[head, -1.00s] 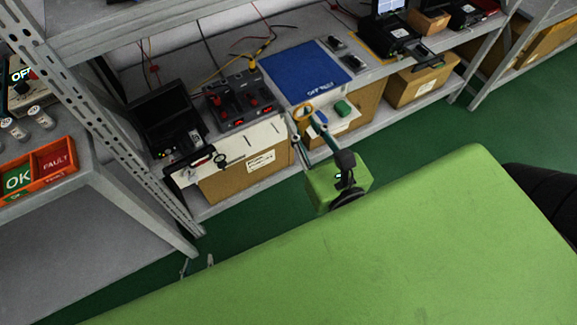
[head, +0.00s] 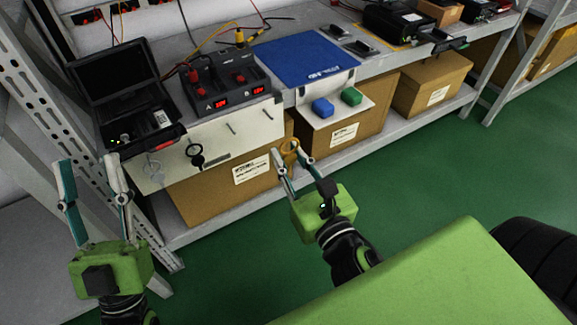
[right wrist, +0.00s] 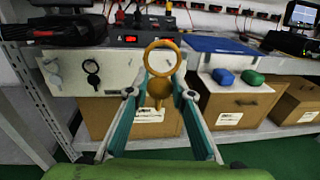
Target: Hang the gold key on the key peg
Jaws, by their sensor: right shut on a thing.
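The gold key (head: 290,150) has a large ring bow; my right gripper (head: 291,160) is shut on it and holds it in the air, in front of the box under the bench. In the right wrist view the gold key (right wrist: 161,58) stands ring-up between the fingertips. The white key board (head: 215,133) hangs on the bench front, left of and beyond the gripper. A black key (head: 195,154) and a silver key (head: 154,169) hang on its left part. Two thin pegs to their right look bare, one being this peg (head: 231,129). My left gripper (head: 89,170) is open and empty.
A small white shelf (head: 325,119) with a blue block (head: 322,108) and a green block (head: 351,96) juts out right of the board. Cardboard boxes (head: 220,183) fill the lower shelf. A rack post (head: 70,120) stands near my left gripper.

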